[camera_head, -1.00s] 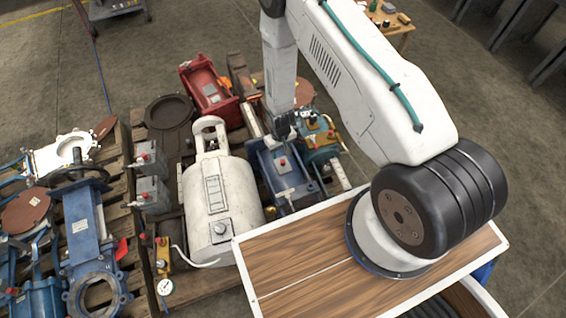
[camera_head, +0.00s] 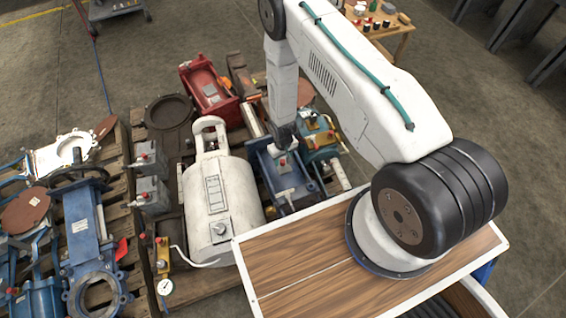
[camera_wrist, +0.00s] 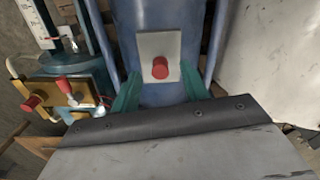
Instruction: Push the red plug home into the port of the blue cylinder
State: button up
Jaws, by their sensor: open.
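The blue cylinder (camera_head: 273,173) lies on the pallet in the middle of the head view, beside the white tank. It also fills the upper middle of the wrist view (camera_wrist: 158,18). The red plug (camera_wrist: 160,68) stands out from a pale square plate (camera_wrist: 152,45) on the cylinder; its inner end and the port are hidden. It shows as a small red spot in the head view (camera_head: 283,161). My gripper (camera_wrist: 159,74) is open, with a teal finger on each side of the plug and gaps between. In the head view, my gripper (camera_head: 284,138) is just above the cylinder.
The white tank (camera_head: 212,190) stands close on the left of the cylinder. A teal and yellow machine (camera_head: 322,143) with red knobs stands close on its right. A red machine (camera_head: 208,88) is behind. Blue valves (camera_head: 85,225) crowd the left pallet.

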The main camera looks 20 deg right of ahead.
aim_at(283, 161)
jog(key=shift+f, duration=0.95)
grip_shut()
notch_tip(283, 161, up, 10)
dwell(0.4)
